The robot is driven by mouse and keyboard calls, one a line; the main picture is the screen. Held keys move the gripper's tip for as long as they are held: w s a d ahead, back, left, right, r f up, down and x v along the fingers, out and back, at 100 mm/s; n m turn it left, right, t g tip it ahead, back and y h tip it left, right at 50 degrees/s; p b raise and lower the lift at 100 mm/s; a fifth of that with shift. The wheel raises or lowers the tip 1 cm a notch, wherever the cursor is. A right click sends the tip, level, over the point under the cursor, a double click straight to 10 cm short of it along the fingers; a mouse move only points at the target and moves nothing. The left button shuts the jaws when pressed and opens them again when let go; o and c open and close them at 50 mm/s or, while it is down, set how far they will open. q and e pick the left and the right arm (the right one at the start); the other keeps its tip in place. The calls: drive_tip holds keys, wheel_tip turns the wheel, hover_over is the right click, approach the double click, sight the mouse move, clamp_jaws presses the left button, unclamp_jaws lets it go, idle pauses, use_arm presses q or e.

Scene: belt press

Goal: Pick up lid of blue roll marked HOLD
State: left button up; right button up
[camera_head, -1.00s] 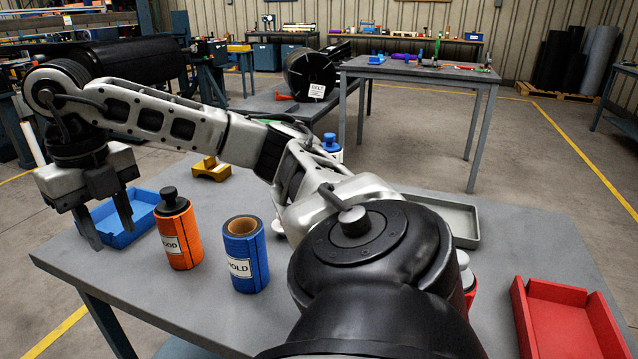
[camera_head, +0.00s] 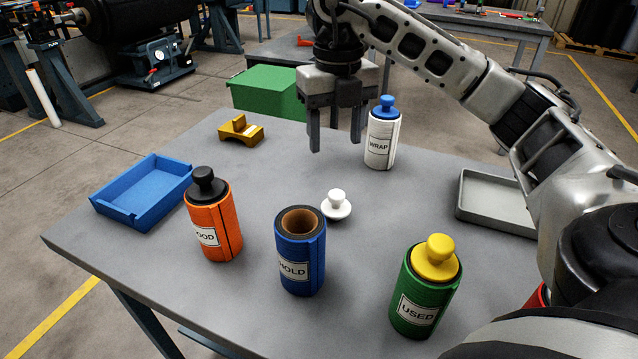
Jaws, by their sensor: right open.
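The blue roll marked HOLD (camera_head: 301,255) stands upright on the table with its top open, showing a brown inner tube and no lid on it. A white lid with a knob (camera_head: 336,205) lies on the table just behind and right of the blue roll. My right gripper (camera_head: 335,145) is open and empty, fingers pointing down, above the table behind the white lid and left of the white WRAP roll. My left gripper is not in view.
An orange roll with black lid (camera_head: 213,215), a green USED roll with yellow lid (camera_head: 426,287) and a white WRAP roll with blue lid (camera_head: 382,135) stand around. A blue tray (camera_head: 143,192), yellow block (camera_head: 240,131), grey tray (camera_head: 497,203) and green box (camera_head: 268,92) also show.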

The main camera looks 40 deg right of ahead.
sight(337, 193)
drive_tip(key=f+b, duration=0.2)
drive_tip(key=f, duration=0.2)
drive_tip(key=f+b, duration=0.2)
drive_tip(key=f, duration=0.3)
drive_tip(key=shift+s+d+f, duration=0.1)
drive_tip(key=shift+s+f, duration=0.05)
drive_tip(key=shift+s, duration=0.05)
drive_tip(key=shift+f, duration=0.5)
drive_tip(key=f, duration=0.3)
drive_tip(key=f+b, duration=0.1)
drive_tip(key=shift+w+d+f, duration=0.15)
drive_tip(key=shift+d, duration=0.15)
drive_tip(key=shift+f, duration=0.45)
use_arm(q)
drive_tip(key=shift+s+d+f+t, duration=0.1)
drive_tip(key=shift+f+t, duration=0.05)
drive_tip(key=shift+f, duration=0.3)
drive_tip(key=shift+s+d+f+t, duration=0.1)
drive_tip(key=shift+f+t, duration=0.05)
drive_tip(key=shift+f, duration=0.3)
use_arm(e)
drive_tip(key=c, duration=0.6)
